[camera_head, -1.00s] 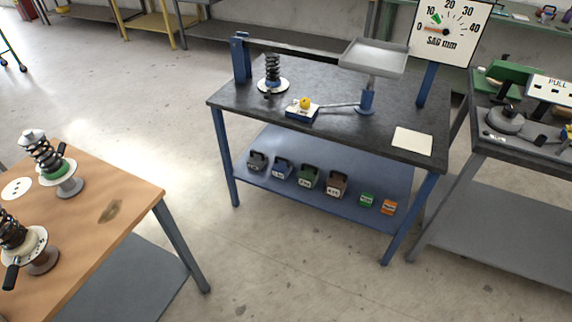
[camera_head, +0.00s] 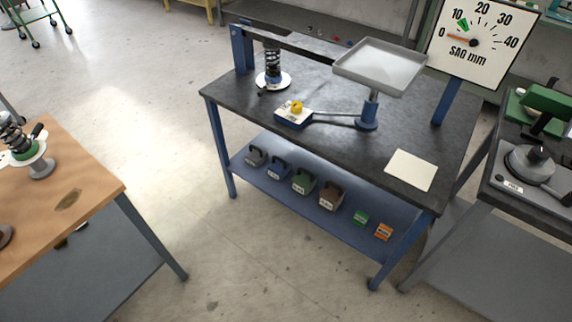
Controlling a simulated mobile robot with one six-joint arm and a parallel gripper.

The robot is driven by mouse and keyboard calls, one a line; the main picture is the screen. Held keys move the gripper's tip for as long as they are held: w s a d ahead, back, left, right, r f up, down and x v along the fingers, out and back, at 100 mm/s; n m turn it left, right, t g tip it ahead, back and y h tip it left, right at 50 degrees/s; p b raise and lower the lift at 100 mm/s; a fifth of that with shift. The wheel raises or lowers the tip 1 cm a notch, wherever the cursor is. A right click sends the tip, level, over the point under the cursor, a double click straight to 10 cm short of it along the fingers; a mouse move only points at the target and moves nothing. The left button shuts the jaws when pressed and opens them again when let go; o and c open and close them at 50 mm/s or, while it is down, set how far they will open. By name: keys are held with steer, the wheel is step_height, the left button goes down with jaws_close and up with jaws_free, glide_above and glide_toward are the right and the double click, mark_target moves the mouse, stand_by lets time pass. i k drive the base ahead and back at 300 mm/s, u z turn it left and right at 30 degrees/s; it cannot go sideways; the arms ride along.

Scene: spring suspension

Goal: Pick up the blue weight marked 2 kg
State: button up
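A blue weight (camera_head: 278,168) with a handle and a white label stands on the blue lower shelf (camera_head: 338,232) of the middle bench. It is second from the left in a row of weights; its label is too small to read. A dark grey weight (camera_head: 255,156) is to its left and a green weight (camera_head: 303,181) to its right. My gripper is not in view.
A brown weight (camera_head: 330,196) and small green (camera_head: 361,218) and orange (camera_head: 383,232) boxes continue the row. The dark bench top (camera_head: 345,150) overhangs the shelf.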

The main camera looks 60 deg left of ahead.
mark_target(280, 168)
steer(key=z, duration=0.05)
steer(key=i, duration=0.95)
steer(key=u, duration=4.2)
steer(key=i, duration=0.1)
steer(key=z, duration=2.3)
steer(key=k, duration=0.3)
steer(key=u, duration=2.45)
